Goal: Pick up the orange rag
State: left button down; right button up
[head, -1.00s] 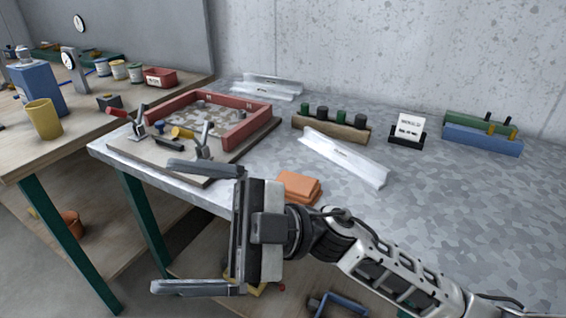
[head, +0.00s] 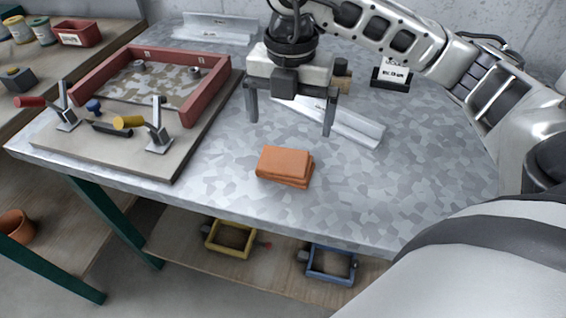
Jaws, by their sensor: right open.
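The orange rag (head: 284,165) is a folded stack lying flat on the grey mottled metal table top (head: 222,190), near its front edge. My right gripper (head: 291,128) is open and empty. Its two fingers point down, set apart left and right, and appear beyond and above the rag in the picture. No contact between the fingers and the rag shows. My left gripper does not show.
A board with a red frame (head: 214,105) and toggle clamps (head: 158,140) stands left of the rag. Yellow (head: 231,238) and blue (head: 331,263) frames sit on the lower shelf. The table right of the rag is clear.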

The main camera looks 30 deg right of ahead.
aim_at(287, 154)
jog(key=f, duration=0.6)
jog(key=f+p, duration=0.1)
jog(key=f, duration=0.3)
jog(key=shift+w, duration=0.25)
jog(key=c, duration=0.7)
